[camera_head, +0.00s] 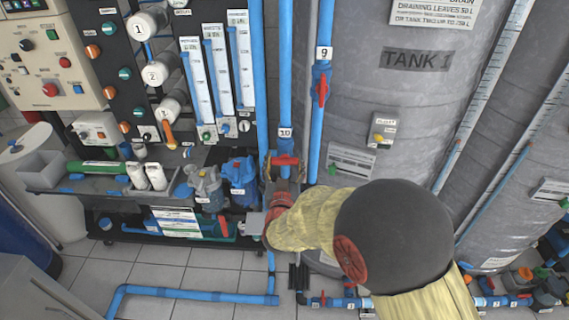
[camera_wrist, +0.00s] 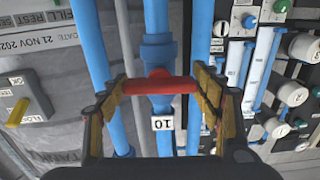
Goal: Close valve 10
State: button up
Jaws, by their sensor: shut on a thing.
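Valve 10 has a red handle (camera_head: 286,161) on a vertical blue pipe, just below a white label reading 10 (camera_head: 285,132). The handle also shows in the wrist view (camera_wrist: 160,86), lying across the pipe, with the label (camera_wrist: 162,123) beside it. My gripper (camera_head: 283,168) is at the valve, in front of the pipe. In the wrist view its two fingers (camera_wrist: 163,92) stand on either side of the red handle, shut on its two ends. My arm hides part of the pipe below the valve in the head view.
Valve 9's red handle (camera_head: 322,90) lies along the neighbouring blue pipe, close on the right. The grey Tank 1 (camera_head: 380,90) stands right behind. Tall flow gauges (camera_head: 218,75) and a black panel stand left. A blue pipe (camera_head: 195,296) runs along the tiled floor.

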jog(key=o, duration=1.2)
jog(key=s, duration=1.2)
jog(key=shift+a, duration=0.25)
